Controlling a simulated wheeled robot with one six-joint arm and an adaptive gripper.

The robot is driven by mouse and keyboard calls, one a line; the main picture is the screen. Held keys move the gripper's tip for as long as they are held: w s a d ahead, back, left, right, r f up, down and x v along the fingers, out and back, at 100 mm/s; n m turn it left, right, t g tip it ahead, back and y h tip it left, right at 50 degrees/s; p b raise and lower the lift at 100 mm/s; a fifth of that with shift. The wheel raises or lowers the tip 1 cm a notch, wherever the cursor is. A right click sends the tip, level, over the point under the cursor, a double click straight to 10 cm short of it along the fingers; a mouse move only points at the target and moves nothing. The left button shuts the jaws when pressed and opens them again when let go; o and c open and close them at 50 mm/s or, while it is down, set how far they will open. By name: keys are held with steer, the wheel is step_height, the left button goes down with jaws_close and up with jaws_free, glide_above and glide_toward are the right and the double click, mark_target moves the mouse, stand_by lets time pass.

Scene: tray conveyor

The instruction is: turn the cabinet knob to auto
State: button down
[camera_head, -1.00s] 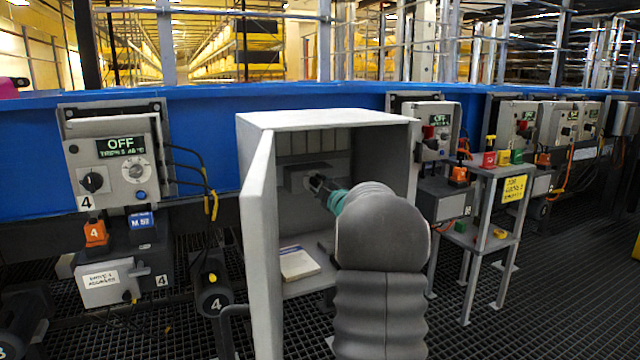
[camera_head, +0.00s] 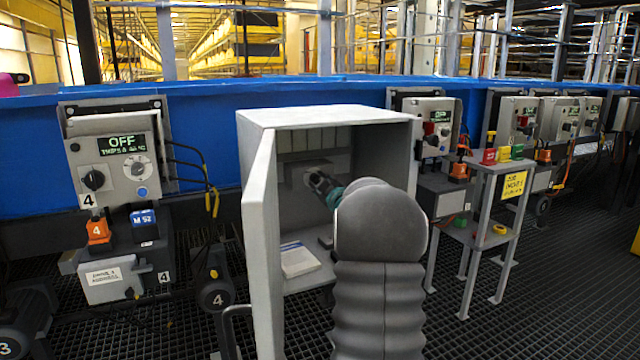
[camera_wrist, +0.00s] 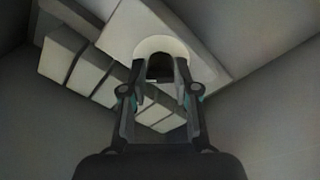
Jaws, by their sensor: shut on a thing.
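The grey cabinet (camera_head: 262,235) stands open in the middle of the head view, with its door swung out to the left. My gripper (camera_head: 318,183) reaches inside to a pale box on the back wall. In the wrist view my gripper (camera_wrist: 160,72) has its two fingers closed around the dark cabinet knob (camera_wrist: 160,65). A pale round plate (camera_wrist: 147,46) shows behind the knob. The box and the cabinet walls look tilted in this view. The fingers hide much of the knob, and I cannot read its setting or any auto mark.
A white book or pad (camera_head: 298,260) lies on the cabinet floor. A control panel reading OFF (camera_head: 122,158) is at the left. A small stand (camera_head: 490,235) with coloured items is at the right. The cabinet's side walls and open door are close around my arm.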

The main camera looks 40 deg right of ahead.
steer(key=shift+f, duration=0.1)
steer(key=c, duration=0.9)
jaws_free()
steer(key=v, duration=1.2)
